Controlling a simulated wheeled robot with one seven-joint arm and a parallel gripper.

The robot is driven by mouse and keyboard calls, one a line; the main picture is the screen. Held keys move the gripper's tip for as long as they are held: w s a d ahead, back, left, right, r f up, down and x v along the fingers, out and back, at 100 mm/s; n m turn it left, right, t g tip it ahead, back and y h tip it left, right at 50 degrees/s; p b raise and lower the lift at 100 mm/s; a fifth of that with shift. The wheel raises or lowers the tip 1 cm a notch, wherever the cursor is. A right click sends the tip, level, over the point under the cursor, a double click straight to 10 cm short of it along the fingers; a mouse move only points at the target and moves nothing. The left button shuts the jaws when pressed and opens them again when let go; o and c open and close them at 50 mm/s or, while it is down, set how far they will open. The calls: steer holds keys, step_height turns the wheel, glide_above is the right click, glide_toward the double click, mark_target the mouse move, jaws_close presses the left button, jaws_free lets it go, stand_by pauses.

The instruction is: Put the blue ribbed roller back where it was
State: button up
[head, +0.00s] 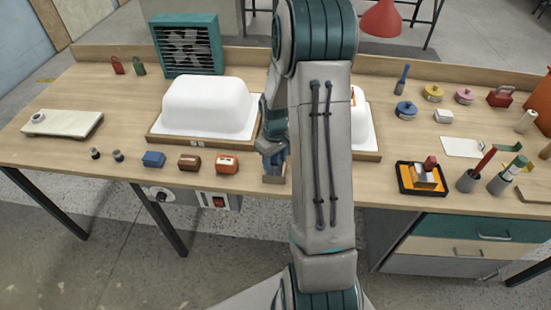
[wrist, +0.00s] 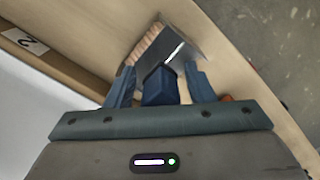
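My gripper (wrist: 160,80) points down at the front of the workbench, in front of the gap between the two white shells. Its fingers stand on both sides of a dark blue block-like piece (wrist: 161,88), with what look like narrow gaps, so the fingers seem open around it. Beyond the blue piece is a grey metal part with a bright edge (wrist: 175,52) and a tan ribbed area. In the head view, the grey and brown lower part (head: 275,178) shows below my gripper (head: 272,150). I cannot tell whether the blue piece is the ribbed roller; no ribs show on it.
White shells on wooden bases stand left (head: 208,105) and right (head: 362,128), the right one partly behind my arm. Orange (head: 227,163), brown (head: 189,163) and blue (head: 153,159) blocks line the front edge to the left. A blue-ended tool (head: 402,80) is at the back right.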

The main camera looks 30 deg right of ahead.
step_height(320, 180, up, 12)
steer(key=shift+r+b, duration=0.15)
steer(key=shift+b, duration=0.15)
steer(key=s+a+r+m+t, duration=0.1)
steer(key=s+a+r, duration=0.3)
steer(key=s+a, duration=0.3)
steer(key=s+a+r+m+t, duration=0.1)
steer(key=s+a+r, duration=0.4)
steer(key=s, duration=0.7)
steer(key=shift+s+a+t, duration=0.25)
steer(key=shift+a+t, duration=0.35)
steer(key=shift+a, duration=0.3)
steer(key=shift+r, duration=0.1)
